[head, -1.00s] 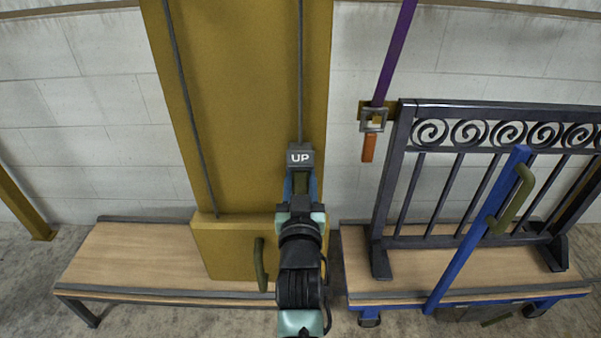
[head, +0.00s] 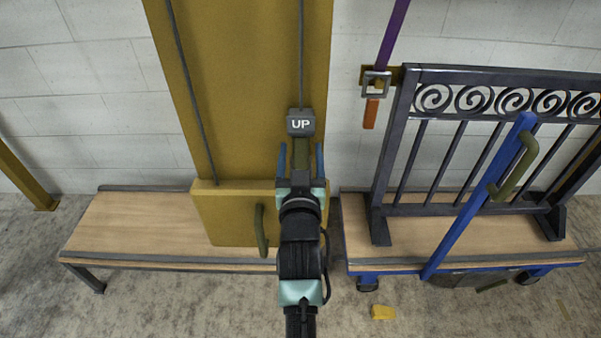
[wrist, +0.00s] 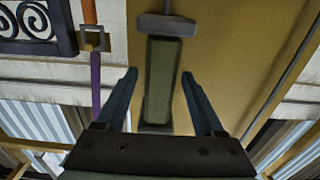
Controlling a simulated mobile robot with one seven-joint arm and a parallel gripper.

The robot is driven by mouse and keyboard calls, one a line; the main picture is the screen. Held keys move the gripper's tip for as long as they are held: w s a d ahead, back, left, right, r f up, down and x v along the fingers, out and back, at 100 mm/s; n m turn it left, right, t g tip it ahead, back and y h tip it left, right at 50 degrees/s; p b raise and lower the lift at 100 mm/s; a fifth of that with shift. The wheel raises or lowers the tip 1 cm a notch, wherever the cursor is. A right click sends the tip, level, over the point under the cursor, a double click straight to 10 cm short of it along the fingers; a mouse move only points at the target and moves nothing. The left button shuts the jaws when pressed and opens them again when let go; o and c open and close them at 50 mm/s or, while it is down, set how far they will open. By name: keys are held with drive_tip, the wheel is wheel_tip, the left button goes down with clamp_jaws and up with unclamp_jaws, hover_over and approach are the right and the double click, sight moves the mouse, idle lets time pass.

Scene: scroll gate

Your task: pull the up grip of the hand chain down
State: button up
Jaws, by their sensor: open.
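The up grip of the hand chain is a dark block marked UP (head: 300,122) with an olive bar below it. It hangs on a thin dark chain (head: 301,50) in front of the yellow column. In the wrist view the olive bar (wrist: 162,82) stands between the two blue fingers. My gripper (head: 301,150) is open, with a finger on each side of the bar and a visible gap on both sides. The gripper also shows in the wrist view (wrist: 159,75). The bar's lower end is partly hidden by my gripper in the head view.
A second chain (head: 190,90) runs down the column's left side. A yellow box (head: 225,225) with an olive handle (head: 260,232) is below. A scroll gate (head: 392,150) and a blue lever (head: 480,195) stand right. A purple strap (head: 392,35) hangs beside the column.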

drive_tip(key=s+p, duration=0.1)
drive_tip(key=s, duration=1.1)
drive_tip(key=shift+s, duration=0.3)
drive_tip(key=shift+c, duration=0.3)
